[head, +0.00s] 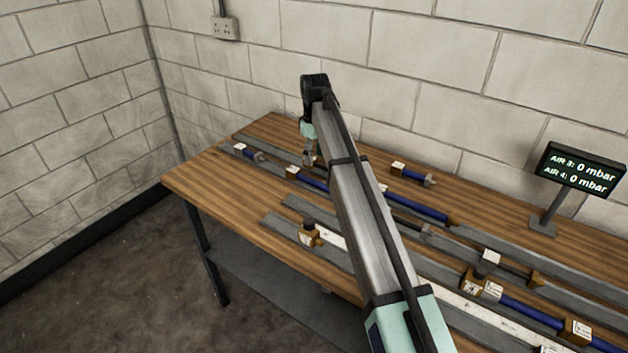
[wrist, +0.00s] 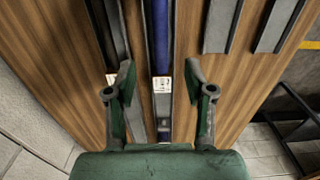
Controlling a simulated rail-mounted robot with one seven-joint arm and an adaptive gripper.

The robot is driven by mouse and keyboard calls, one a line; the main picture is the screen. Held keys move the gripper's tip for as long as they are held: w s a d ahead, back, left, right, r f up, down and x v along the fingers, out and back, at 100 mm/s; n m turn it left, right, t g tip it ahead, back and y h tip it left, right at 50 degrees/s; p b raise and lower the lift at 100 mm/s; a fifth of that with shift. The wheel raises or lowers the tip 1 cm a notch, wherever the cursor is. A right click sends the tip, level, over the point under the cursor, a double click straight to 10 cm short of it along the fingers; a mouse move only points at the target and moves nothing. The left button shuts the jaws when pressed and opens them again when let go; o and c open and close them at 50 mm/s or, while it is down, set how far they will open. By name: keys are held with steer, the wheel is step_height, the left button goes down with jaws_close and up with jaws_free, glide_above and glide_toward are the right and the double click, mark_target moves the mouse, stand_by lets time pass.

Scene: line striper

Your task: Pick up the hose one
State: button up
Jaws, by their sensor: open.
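Several blue hoses with labelled end blocks lie in grey rails on the table; the labels are too small to read, so I cannot tell which is hose one. One blue hose (head: 314,184) runs partly behind my arm, with a white-labelled block (head: 293,172) at its left end. A short blue piece (head: 249,154) lies farther left. My gripper (head: 310,155) points down over the left part of the table. In the wrist view my gripper (wrist: 160,78) is open and empty. A blue hose (wrist: 161,38) and a white-labelled block (wrist: 163,84) show between the fingers, apparently below them.
The wooden table (head: 190,178) meets a block wall at the back. Brass blocks (head: 310,236) and grey rails (head: 285,230) fill much of it. A display (head: 580,170) stands at the back right, reading 0 mbar for AIR 3 and AIR 4. My arm hides the table's middle.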

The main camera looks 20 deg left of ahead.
mark_target(314, 180)
steer(key=shift+a+f+p, duration=0.1)
steer(key=shift+f+p, duration=1.6)
steer(key=shift+f, duration=3.3)
jaws_close()
